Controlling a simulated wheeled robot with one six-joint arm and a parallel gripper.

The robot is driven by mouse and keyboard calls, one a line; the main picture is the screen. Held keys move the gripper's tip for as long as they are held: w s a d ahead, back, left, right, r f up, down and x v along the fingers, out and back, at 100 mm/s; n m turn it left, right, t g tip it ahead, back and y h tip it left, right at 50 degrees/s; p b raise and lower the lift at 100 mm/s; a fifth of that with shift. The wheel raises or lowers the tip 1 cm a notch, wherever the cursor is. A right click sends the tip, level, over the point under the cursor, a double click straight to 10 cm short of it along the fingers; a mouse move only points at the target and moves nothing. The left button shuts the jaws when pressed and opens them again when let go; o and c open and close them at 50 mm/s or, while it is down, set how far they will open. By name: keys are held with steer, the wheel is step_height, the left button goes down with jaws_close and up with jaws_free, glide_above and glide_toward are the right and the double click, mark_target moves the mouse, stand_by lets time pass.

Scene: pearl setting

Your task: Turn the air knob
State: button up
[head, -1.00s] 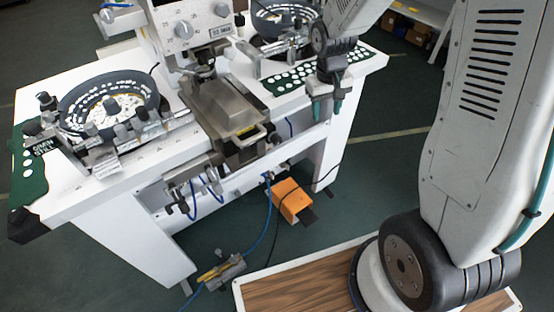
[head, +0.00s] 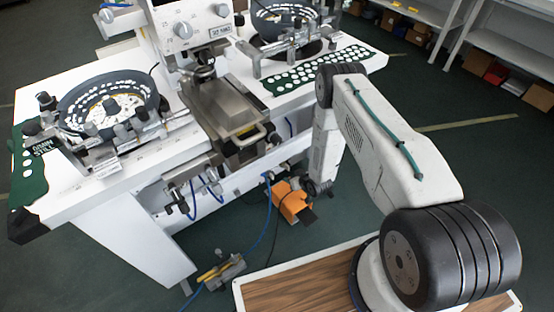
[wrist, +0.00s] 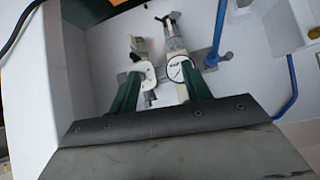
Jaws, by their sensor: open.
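In the wrist view my gripper (wrist: 157,72) is open, with its two green fingers apart and pointing at a pneumatic fitting under the white machine table. A small round white gauge (wrist: 179,69) shows beside the right finger. Metal fittings stand past the fingertips, and I cannot tell which part is the air knob. Nothing is visibly held between the fingers. In the head view my arm reaches down beside the table, and my gripper is too hidden and small there to make out clearly.
The white machine table (head: 150,230) has other valves (head: 178,203) below its front edge. An orange pedal (head: 291,203) lies on the floor near my wrist. A blue hose (head: 268,225) runs down; one blue tube also shows in the wrist view (wrist: 219,28). Shelves (head: 490,35) stand at the back right.

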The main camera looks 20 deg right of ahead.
steer(key=w+a+r+t+y, duration=0.3)
steer(key=w+a+r+t, duration=0.2)
steer(key=w+t, duration=0.3)
steer(key=shift+w, duration=0.35)
steer(key=c, duration=1)
